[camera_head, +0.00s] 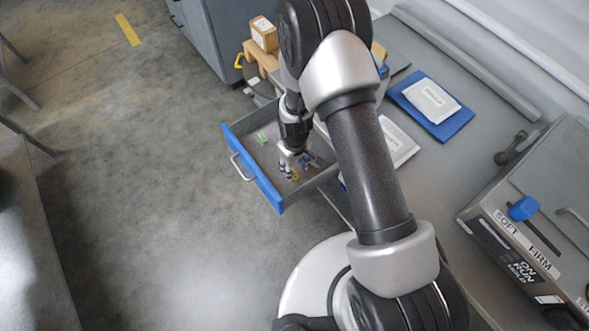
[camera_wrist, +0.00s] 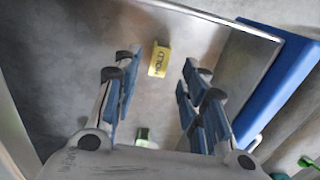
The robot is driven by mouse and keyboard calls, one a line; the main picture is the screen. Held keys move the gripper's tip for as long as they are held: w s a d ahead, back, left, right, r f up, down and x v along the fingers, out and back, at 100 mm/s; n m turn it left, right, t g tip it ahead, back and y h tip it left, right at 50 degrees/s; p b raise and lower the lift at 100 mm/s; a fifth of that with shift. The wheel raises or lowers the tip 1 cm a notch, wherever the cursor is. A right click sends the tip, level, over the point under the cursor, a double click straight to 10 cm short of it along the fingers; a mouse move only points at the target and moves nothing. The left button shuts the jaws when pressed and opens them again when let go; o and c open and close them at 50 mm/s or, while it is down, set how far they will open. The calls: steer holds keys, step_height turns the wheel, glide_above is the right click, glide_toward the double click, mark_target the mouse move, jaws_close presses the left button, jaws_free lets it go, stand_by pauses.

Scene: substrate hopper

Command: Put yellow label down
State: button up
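The yellow label (camera_wrist: 159,59) has dark lettering that looks like "MOLD". It appears to lie on the floor of the open blue-fronted drawer (camera_head: 252,171), and a bit of yellow (camera_head: 295,174) shows beside my fingers in the head view. My gripper (camera_wrist: 158,78) reaches down into the drawer, as the head view also shows (camera_head: 289,171). Its blue-padded fingers are apart, with clear gaps between them and the label. The label is just beyond and between the fingertips. Nothing is held.
A green label (camera_head: 262,137) lies in the drawer, and green also shows between my fingers in the wrist view (camera_wrist: 142,138). The drawer walls surround my gripper closely. A counter with a white packet on a blue board (camera_head: 430,102) and a labelled machine (camera_head: 540,235) stands to the right.

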step_height(320, 180, up, 7)
steer(key=p, duration=0.2)
step_height(320, 180, up, 11)
steer(key=m+t, duration=0.1)
glide_above(294, 175)
steer(key=w+d, duration=0.2)
steer(key=s+d+r+m+t, duration=0.1)
steer(key=s+d+r, duration=0.1)
steer(key=r, duration=0.5)
steer(key=s+d+r+m, duration=0.1)
steer(key=s+d+r, duration=0.1)
steer(key=r, duration=0.4)
steer(key=s+d+r+m+t, duration=0.1)
steer(key=s+d+r+m, duration=0.1)
steer(key=s+r, duration=0.5)
steer(key=s+d+r+m+t, duration=0.1)
steer(key=s+d+r, duration=0.3)
steer(key=s, duration=0.6)
step_height(294, 175, up, 3)
steer(key=shift+s+d+f+m+t, duration=0.1)
steer(key=shift+s+d+m+t, duration=0.1)
steer(key=shift+d+m+t, duration=0.15)
